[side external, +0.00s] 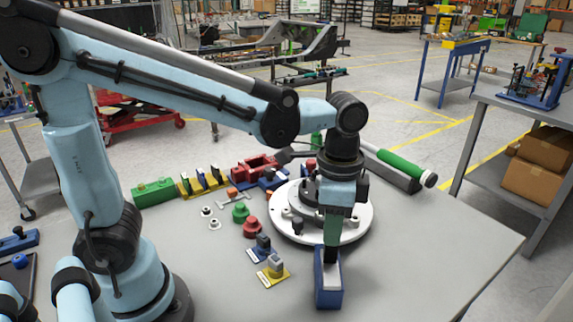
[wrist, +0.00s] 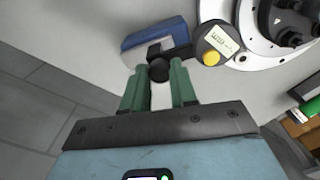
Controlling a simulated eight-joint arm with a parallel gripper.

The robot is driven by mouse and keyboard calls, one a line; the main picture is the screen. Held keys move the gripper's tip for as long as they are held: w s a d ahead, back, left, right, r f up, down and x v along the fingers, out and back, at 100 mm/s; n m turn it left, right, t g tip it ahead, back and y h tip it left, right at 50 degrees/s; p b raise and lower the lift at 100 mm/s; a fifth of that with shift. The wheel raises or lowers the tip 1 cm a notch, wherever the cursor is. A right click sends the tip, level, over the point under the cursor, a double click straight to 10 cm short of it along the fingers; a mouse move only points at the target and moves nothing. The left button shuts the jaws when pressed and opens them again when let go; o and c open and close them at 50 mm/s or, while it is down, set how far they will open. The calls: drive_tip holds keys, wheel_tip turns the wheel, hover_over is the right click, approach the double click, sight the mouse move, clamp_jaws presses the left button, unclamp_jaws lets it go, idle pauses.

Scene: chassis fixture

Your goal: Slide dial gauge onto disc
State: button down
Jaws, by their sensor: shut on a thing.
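The dial gauge (wrist: 228,37), a round dark body with a pale display and a yellow button, shows in the wrist view, beside a blue block (wrist: 150,36). A black clamp with a round knob joins it near the fingertips. My gripper (wrist: 159,72) has green fingers shut on the gauge's black part. In the side view my gripper (side external: 332,243) points down just above the blue block (side external: 328,288); I cannot make out the gauge there. The white disc (side external: 358,229) lies behind my gripper; its edge is at the wrist view's upper right (wrist: 246,20).
Several small coloured parts, including a red knob (side external: 251,228) and a yellow-based piece (side external: 271,274), lie left of the disc. A green-handled roller (side external: 405,167) lies behind it. The grey table is clear at the right and front.

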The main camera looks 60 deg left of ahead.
drive_tip(key=w+a, duration=0.2)
drive_tip(key=a, duration=0.1)
drive_tip(key=w+a, duration=0.1)
drive_tip(key=a, duration=0.1)
drive_tip(key=shift+w+a, duration=0.15)
drive_tip(key=shift+w, duration=0.25)
drive_tip(key=c, duration=0.9)
unclamp_jaws()
drive_tip(key=shift+s, duration=0.1)
wheel_tip(320, 180, up, 12)
drive_tip(key=shift+r, duration=0.1)
drive_tip(key=shift+s+a+f+n+t, duration=0.8)
drive_tip(key=shift+s+f+n+t, duration=0.35)
drive_tip(key=shift+f+n, duration=0.5)
drive_tip(key=shift+s+a+f+n+t, duration=0.9)
drive_tip(key=shift+f+n+t, duration=0.4)
drive_tip(key=shift+f, duration=0.7)
drive_tip(key=shift+s+a+f+n+t, duration=0.75)
drive_tip(key=shift+s+f+n+t, duration=0.4)
drive_tip(key=shift+f+n, duration=0.55)
